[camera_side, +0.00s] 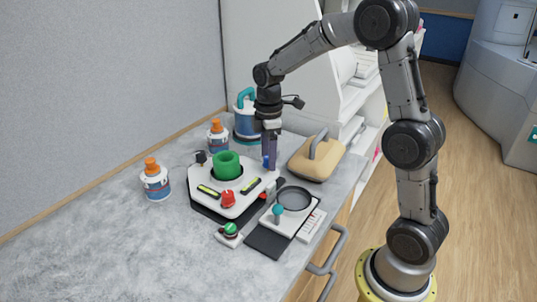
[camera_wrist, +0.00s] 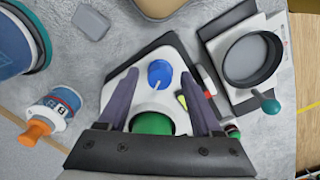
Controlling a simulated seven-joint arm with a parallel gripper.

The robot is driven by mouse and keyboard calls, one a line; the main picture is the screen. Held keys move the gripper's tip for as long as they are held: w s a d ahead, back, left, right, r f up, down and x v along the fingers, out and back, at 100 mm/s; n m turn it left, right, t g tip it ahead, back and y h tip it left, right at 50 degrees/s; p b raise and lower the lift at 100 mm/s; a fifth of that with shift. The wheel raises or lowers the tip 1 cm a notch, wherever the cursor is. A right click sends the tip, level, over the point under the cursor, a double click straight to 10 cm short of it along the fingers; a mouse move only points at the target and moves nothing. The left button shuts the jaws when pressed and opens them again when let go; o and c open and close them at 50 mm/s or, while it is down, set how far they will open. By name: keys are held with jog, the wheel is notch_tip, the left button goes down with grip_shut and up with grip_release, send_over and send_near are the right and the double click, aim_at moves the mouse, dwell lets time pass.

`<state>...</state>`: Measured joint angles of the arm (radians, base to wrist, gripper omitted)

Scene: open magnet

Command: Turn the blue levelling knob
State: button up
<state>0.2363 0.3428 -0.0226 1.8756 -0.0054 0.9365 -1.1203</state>
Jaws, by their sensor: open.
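The blue levelling knob (camera_wrist: 159,74) stands on the far corner of a white-topped device (camera_wrist: 120,90) with a dark base. In the wrist view it lies between the two fingers of my gripper (camera_wrist: 159,80), with a gap on each side. My gripper is open and points down over that corner. In the side view my gripper (camera_side: 269,163) hides most of the knob. The device (camera_side: 205,176) also bears a green cylinder (camera_side: 227,166), a red knob (camera_side: 228,199) and yellow level vials (camera_side: 207,191).
Right of the device is a unit with a dark ring (camera_side: 294,198) and teal-topped lever (camera_side: 278,210). A tan case (camera_side: 305,160) sits behind it. Orange-capped bottles (camera_side: 156,184) and a blue canister (camera_side: 246,122) stand left and behind. The counter's front left is clear.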

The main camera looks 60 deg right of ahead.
grip_shut()
dwell(0.3)
jog(key=shift+m, duration=0.3)
jog(key=m, duration=0.6)
jog(key=shift+w, duration=0.1)
jog(key=m, duration=0.6)
jog(key=shift+m+g, duration=0.3)
dwell(0.4)
grip_release()
